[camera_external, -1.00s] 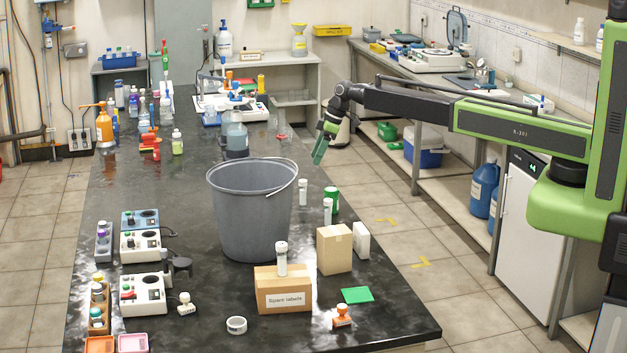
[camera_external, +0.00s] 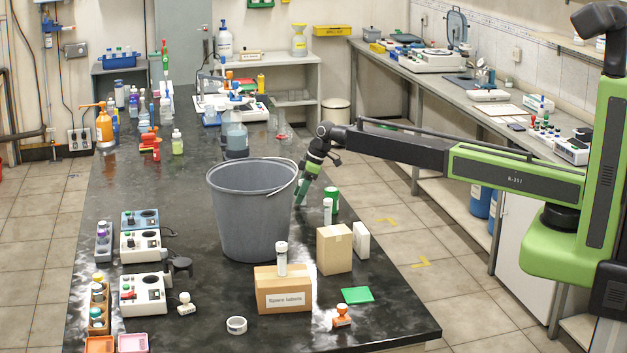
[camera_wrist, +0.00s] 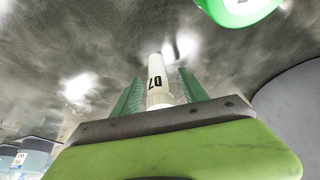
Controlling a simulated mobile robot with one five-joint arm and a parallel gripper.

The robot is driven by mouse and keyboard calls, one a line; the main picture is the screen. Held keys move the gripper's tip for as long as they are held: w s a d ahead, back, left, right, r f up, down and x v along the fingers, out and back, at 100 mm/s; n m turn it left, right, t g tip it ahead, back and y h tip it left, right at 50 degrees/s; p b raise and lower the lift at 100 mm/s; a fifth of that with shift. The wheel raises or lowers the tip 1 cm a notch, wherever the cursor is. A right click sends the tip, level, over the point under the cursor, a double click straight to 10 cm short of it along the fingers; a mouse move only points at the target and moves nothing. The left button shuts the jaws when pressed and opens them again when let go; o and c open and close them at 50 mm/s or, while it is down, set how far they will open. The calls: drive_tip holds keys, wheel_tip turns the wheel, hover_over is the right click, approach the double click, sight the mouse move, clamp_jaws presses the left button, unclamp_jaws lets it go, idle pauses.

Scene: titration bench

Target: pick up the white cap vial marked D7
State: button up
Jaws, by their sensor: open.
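The white cap vial marked D7 (camera_wrist: 157,78) shows in the wrist view, between the two green fingers of my gripper (camera_wrist: 160,88). Its ribbed white cap is nearest the palm, and the dark marking is on its body. The fingers stand apart, one on each side of it. I cannot tell whether either touches it. In the external view my open gripper (camera_external: 301,193) points down just right of the grey bucket and hides that vial. Another white cap vial (camera_external: 327,211) stands a little nearer, and one more (camera_external: 281,260) stands on or just behind the "Spare labels" box.
The grey bucket (camera_external: 245,215) is close on the left, with its handle towards my gripper; its wall shows in the wrist view (camera_wrist: 292,105). A green can (camera_external: 332,199) stands close on the right. Cardboard boxes (camera_external: 334,252) (camera_external: 283,292) stand nearer.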

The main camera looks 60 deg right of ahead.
sight(301, 180)
drive_tip(key=shift+w+f, duration=0.1)
drive_tip(key=shift+f, duration=0.15)
drive_tip(key=shift+c, duration=0.2)
clamp_jaws()
drive_tip(key=shift+r+p, duration=0.15)
drive_tip(key=shift+p, duration=0.2)
drive_tip(key=p+v, duration=0.3)
drive_tip(key=w+p+v, duration=0.1)
drive_tip(key=p+v, duration=0.1)
drive_tip(key=shift+a+r, duration=0.2)
drive_tip(key=shift+r, duration=0.05)
drive_tip(key=s+d+r+p, duration=0.5)
drive_tip(key=d, duration=0.4)
drive_tip(key=shift+s+r+p, duration=0.3)
drive_tip(key=shift+s+p, duration=0.05)
